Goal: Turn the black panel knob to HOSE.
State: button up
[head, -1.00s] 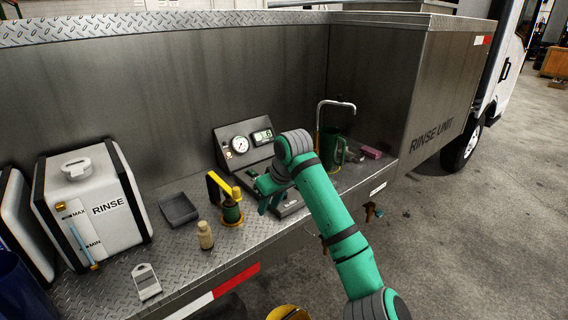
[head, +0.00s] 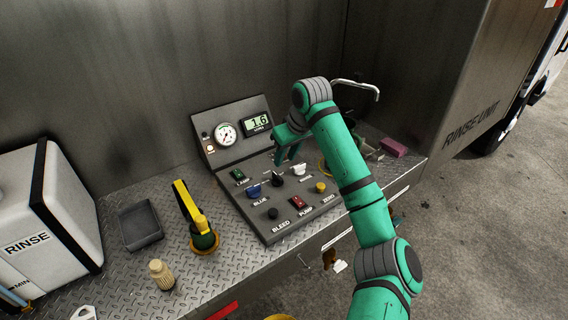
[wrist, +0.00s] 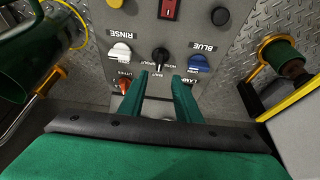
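The black panel knob (head: 277,180) stands on the sloped grey control panel, between a blue knob (head: 254,190) and a white knob (head: 299,170). In the wrist view the black knob (wrist: 160,54) is just beyond and between my fingertips, with small labels around it. Its pointer seems to face down toward my gripper in that view; I cannot surely read which label it meets. My gripper (head: 286,158) is open and empty, its two green fingers above the panel behind the knob. It also shows in the wrist view (wrist: 158,82), apart from the knob.
The panel also carries a red PUMP switch (head: 296,202), a black BLEED knob (head: 273,213), a yellow ZERO knob (head: 320,187) and a green LAMP switch (head: 237,175). A gauge (head: 226,134) and display reading 1.6 (head: 257,123) stand behind.

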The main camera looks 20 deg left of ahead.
aim_at(277, 175)
jog(key=x, duration=0.9)
jog(key=shift+f, duration=0.25)
jog(key=shift+w+a+f, duration=0.2)
jog(key=shift+a+f, duration=0.1)
jog(key=shift+f, duration=0.2)
grip_shut()
